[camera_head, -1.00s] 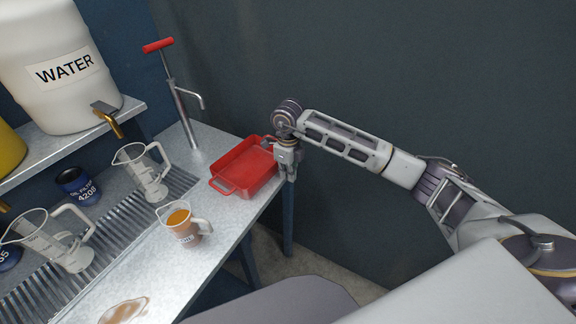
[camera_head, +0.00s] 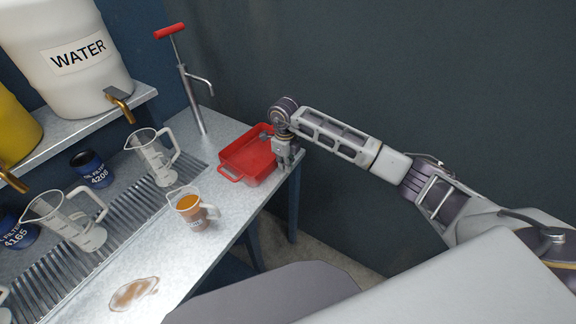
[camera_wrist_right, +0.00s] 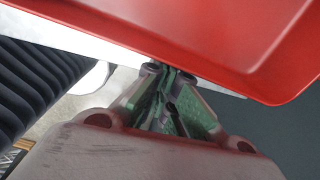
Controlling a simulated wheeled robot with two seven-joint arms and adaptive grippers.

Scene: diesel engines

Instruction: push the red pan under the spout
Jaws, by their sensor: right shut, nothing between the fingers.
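The red pan (camera_head: 240,160) lies flat on the metal bench near its right end. A hand pump with a red T-handle and a curved metal spout (camera_head: 204,79) stands behind the pan, up and left of it. The pan is to the right of and in front of the spout. My right gripper (camera_head: 287,163) is shut and empty at the pan's right side, by the bench edge. In the right wrist view the shut fingers (camera_wrist_right: 172,75) are close to the underside edge of the pan (camera_wrist_right: 225,50); contact cannot be told. My left gripper is not in view.
A jug of orange-brown liquid (camera_head: 192,208) stands in front of the pan. Clear jugs (camera_head: 153,158) stand by the ribbed drain (camera_head: 118,215) at left. A brown spill (camera_head: 134,292) lies near the front. The bench between pan and pump is clear.

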